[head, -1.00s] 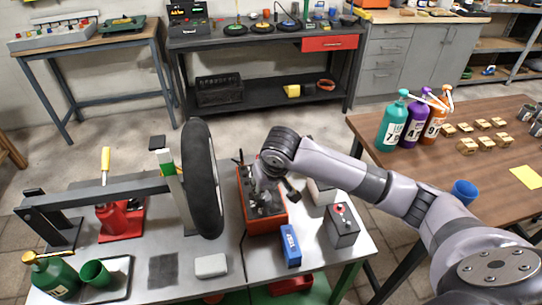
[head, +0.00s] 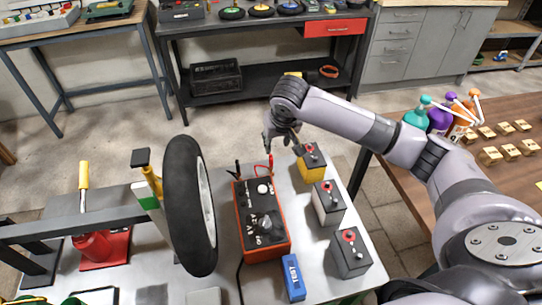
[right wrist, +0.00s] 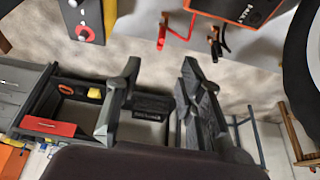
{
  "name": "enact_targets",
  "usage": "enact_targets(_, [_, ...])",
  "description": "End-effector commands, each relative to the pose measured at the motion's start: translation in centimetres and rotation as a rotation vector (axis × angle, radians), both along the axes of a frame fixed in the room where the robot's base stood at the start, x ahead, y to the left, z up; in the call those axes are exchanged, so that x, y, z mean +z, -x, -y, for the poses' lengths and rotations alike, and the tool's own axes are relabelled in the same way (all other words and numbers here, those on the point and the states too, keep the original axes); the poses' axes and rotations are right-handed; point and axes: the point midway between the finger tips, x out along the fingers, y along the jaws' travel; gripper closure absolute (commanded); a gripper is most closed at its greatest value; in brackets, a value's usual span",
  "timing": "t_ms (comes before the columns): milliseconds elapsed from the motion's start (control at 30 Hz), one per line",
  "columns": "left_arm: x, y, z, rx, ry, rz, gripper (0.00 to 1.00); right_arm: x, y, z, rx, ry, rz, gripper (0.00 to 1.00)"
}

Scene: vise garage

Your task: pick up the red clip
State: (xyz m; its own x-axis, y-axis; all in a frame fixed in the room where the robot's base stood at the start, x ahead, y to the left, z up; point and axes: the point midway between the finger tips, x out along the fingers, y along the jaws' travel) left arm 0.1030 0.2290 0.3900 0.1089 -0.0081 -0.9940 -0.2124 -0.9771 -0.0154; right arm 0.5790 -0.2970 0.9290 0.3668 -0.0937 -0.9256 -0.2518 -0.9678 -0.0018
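The red clip (head: 270,164) stands at the back edge of the orange-sided tester (head: 263,221), near its right corner. In the right wrist view, the red clip (right wrist: 162,36) shows near the top, beyond the fingertips and left of a black clip (right wrist: 214,44). My right gripper (head: 281,146) is just behind and above the red clip, pointing down. In the right wrist view its two fingers (right wrist: 160,68) stand apart with nothing between them. I see no contact with the clip. My left gripper is not in view.
A yellow battery (head: 311,169), a white one (head: 329,204) and a grey one (head: 350,254) stand right of the tester. A blue box (head: 293,277) lies in front. An upright wheel (head: 188,205) stands close on the left. Bottles (head: 440,120) are on the brown table.

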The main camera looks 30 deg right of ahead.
Motion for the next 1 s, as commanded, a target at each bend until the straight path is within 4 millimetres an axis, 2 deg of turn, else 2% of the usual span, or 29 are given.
enact_targets(167, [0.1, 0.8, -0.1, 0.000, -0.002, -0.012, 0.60, -2.3, -0.8, 0.2, 0.000, 0.002, -0.005, 0.65])
enact_targets(300, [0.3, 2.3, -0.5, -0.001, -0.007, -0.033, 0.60, -5.2, -1.9, 0.5, -0.001, 0.001, -0.005, 0.65])
enact_targets(433, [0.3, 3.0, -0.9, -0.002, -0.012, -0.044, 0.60, -7.8, -3.0, 0.7, -0.001, 0.002, -0.005, 0.65])
enact_targets(600, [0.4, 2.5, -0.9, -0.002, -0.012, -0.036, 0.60, -10.3, -4.0, 0.9, 0.000, 0.000, -0.002, 0.65])
enact_targets(867, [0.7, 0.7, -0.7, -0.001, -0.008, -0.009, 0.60, -11.9, -4.6, 1.1, 0.002, 0.000, -0.001, 0.65])
enact_targets(1000, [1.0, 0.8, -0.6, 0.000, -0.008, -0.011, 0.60, -13.8, -5.3, 1.1, 0.000, 0.002, -0.002, 0.65])
